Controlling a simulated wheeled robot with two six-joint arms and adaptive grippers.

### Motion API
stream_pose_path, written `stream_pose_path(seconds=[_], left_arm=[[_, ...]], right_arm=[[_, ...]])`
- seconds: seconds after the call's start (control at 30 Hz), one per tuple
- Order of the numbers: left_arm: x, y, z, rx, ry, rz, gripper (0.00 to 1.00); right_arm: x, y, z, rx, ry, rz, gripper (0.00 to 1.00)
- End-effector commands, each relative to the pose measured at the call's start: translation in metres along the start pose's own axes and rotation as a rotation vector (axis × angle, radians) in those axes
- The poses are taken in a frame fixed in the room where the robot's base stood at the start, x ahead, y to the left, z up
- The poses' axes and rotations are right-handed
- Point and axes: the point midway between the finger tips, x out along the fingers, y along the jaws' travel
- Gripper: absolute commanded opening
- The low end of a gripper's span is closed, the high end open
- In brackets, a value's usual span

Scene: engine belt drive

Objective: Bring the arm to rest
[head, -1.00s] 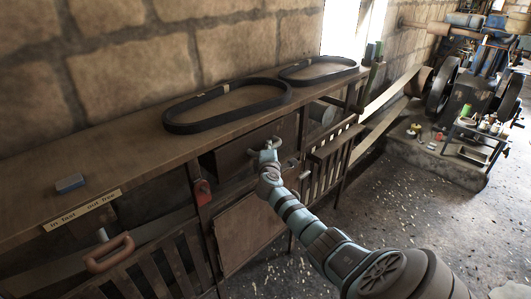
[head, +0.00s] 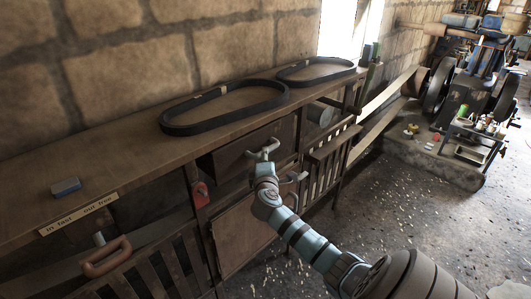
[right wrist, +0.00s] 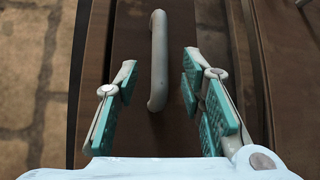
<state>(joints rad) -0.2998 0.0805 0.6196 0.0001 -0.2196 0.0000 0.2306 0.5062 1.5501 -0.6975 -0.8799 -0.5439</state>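My right gripper (head: 265,165) is in the middle of the head view, in front of the wooden drawer front (head: 232,156) under the bench top. In the right wrist view the gripper (right wrist: 160,85) is open, its teal-padded fingers well apart. A pale grey bar handle (right wrist: 157,60) shows between the two fingers in the picture, with a gap on each side. The handle (head: 264,149) also shows in the head view, just beyond the fingers. Nothing is held in the right gripper. My left gripper is not in view.
Two black belts, a near one (head: 225,107) and a far one (head: 316,71), lie on the bench top (head: 130,140). A small grey-blue block (head: 66,187) and a lettered strip (head: 80,214) are at left. A red padlock (head: 200,194) hangs below. An engine (head: 470,80) stands far right. Open floor lies at right.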

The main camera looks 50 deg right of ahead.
Motion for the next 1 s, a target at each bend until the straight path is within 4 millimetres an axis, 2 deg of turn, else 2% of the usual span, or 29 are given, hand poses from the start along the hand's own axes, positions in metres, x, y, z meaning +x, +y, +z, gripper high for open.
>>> stream_pose_path(seconds=[0.1,0.27,0.83,0.9,0.97,1.0], left_arm=[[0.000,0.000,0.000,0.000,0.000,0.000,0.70],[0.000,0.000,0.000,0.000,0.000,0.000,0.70],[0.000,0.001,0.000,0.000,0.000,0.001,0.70],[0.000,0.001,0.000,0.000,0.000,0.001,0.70],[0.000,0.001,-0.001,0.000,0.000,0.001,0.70],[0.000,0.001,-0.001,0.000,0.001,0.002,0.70]], right_arm=[[-0.030,-0.001,-0.001,0.001,0.003,-0.001,0.36],[-0.049,0.000,-0.001,0.001,0.001,-0.001,0.36],[-0.050,0.000,-0.001,0.009,0.001,0.000,0.36],[-0.050,0.003,-0.011,0.075,0.048,0.012,0.36],[-0.043,-0.019,-0.025,0.153,0.113,-0.034,0.36],[-0.038,-0.044,-0.035,0.207,0.150,-0.091,0.36]])
